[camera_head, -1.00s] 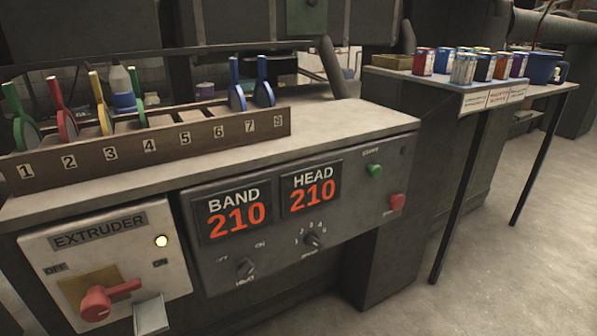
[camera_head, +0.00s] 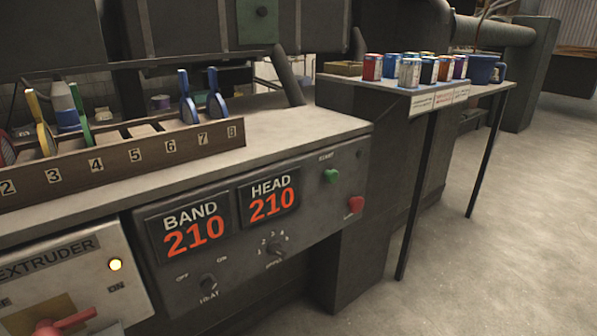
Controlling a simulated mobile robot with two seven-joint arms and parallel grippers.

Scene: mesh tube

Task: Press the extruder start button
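The extruder's control panel (camera_head: 230,282) fills the middle of the head view. On its right part is a green button (camera_head: 331,176) with a small label above it that looks like "START". A red button (camera_head: 356,203) sits below and to its right. The displays read BAND 210 (camera_head: 193,229) and HEAD 210 (camera_head: 270,199). The EXTRUDER box (camera_head: 68,272) at lower left has a lit yellow lamp (camera_head: 115,265) and a red lever (camera_head: 62,322), partly cut off. Neither of my grippers is in view.
A numbered wooden rack (camera_head: 120,170) with coloured tools stands on the bench above the panel. The floor (camera_head: 480,270) at right is clear.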

